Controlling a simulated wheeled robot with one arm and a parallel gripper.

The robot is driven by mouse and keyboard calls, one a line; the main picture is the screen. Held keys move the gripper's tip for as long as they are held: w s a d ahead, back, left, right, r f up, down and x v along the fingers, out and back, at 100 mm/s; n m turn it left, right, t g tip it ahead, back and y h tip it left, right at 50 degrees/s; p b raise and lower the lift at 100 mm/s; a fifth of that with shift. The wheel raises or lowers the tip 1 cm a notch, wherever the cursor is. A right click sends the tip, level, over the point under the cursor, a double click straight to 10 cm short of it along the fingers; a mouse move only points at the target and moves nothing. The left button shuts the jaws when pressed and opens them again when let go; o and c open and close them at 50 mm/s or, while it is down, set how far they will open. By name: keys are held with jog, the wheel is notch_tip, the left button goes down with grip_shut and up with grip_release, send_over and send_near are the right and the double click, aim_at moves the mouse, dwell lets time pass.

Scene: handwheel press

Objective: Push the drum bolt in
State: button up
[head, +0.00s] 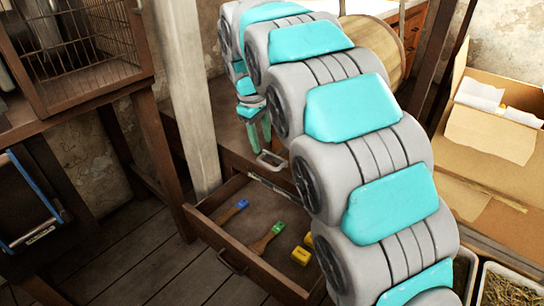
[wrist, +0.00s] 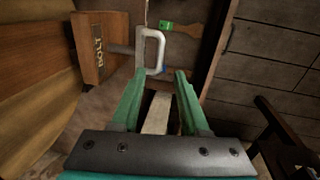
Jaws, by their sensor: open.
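The drum bolt's pale loop handle (wrist: 152,52) shows in the wrist view, at the end of a grey rod (wrist: 121,49). The rod enters a wooden block (wrist: 100,70) marked "BOLT". The handle also shows in the head view (head: 271,161), above the open drawer. The wooden drum (head: 384,42) is partly hidden behind my arm in the head view. My gripper (wrist: 160,74) is open with nothing held. Its fingertips are close to the handle's near end; I cannot tell whether they touch it. In the head view my gripper (head: 260,142) points down beside the handle.
An open drawer (head: 232,262) below holds a blue-handled tool (head: 233,210), a green-handled brush (head: 268,238) and yellow pieces (head: 301,255). A pale post (head: 190,95) stands left of my gripper. A wire cage (head: 75,45) is at left, a cardboard box (head: 490,130) at right.

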aim_at(266, 164)
jog(key=shift+w+d+f, duration=0.15)
jog(key=shift+w+f, duration=0.05)
jog(key=shift+f, duration=1.05)
jog(key=shift+w+d+f, duration=0.1)
jog(key=shift+w+f, duration=0.05)
jog(key=shift+f, duration=1.1)
jog(key=shift+w+d+f, duration=0.15)
jog(key=shift+w+f, duration=0.05)
jog(key=shift+f, duration=1.05)
grip_shut()
